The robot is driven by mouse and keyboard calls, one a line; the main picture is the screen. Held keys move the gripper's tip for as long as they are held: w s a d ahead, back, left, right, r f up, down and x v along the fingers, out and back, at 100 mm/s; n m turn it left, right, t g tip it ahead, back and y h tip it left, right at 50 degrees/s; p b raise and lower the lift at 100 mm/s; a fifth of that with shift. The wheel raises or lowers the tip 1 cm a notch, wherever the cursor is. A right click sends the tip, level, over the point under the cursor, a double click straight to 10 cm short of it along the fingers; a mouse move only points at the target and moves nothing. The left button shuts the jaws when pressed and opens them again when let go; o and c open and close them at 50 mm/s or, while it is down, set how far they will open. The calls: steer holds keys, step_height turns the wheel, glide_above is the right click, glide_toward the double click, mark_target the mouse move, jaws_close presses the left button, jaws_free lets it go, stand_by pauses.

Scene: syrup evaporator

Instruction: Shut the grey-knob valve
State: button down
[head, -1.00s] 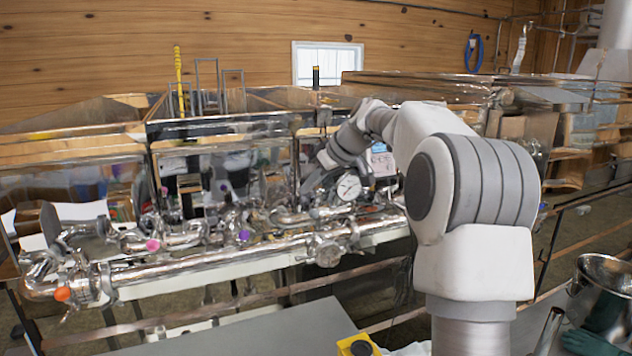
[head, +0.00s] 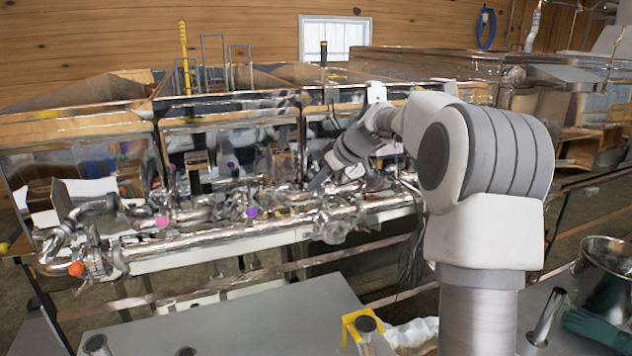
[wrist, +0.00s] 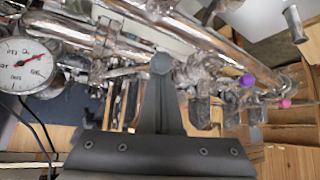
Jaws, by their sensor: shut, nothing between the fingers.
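My gripper (wrist: 160,75) is shut and empty, its fingers tapering upward in the wrist view. A small round grey shape, which looks like the grey knob (wrist: 161,63), lies right at the fingertips. I cannot tell whether they touch it. Its valve body and handle direction are not clear. In the head view my gripper (head: 318,184) reaches down to the shiny pipework, and I cannot make out the grey knob there. A purple knob (head: 251,212) and a pink knob (head: 162,221) sit further left; both also show in the wrist view, purple (wrist: 247,80) and pink (wrist: 284,102).
A round dial gauge (wrist: 24,66) is close on the left in the wrist view. An orange knob (head: 76,268) sits at the pipe's left end. Steel pans (head: 230,135) rise behind the pipes. A grey table (head: 240,320) stands in front, with a yellow-framed item (head: 360,325).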

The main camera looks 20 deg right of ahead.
steer(key=shift+d, duration=0.1)
steer(key=shift+s+d+n+g+y, duration=0.2)
steer(key=shift+d+n+y, duration=0.15)
steer(key=shift+d+n, duration=0.15)
steer(key=shift+s+d+n+g+y, duration=0.2)
steer(key=shift+d+n+y, duration=0.2)
steer(key=shift+n, duration=0.1)
steer(key=shift+s+d+n+g+y+p, duration=0.2)
steer(key=shift+d+n+g+y+p, duration=0.15)
steer(key=shift+d+n, duration=0.45)
steer(key=shift+s+d+n+g+y+p, duration=0.2)
steer(key=shift+d+n+g+p, duration=0.3)
steer(key=shift+d, duration=0.6)
steer(key=p+v, duration=0.1)
steer(key=v, duration=1.6)
steer(key=shift+s, duration=0.2)
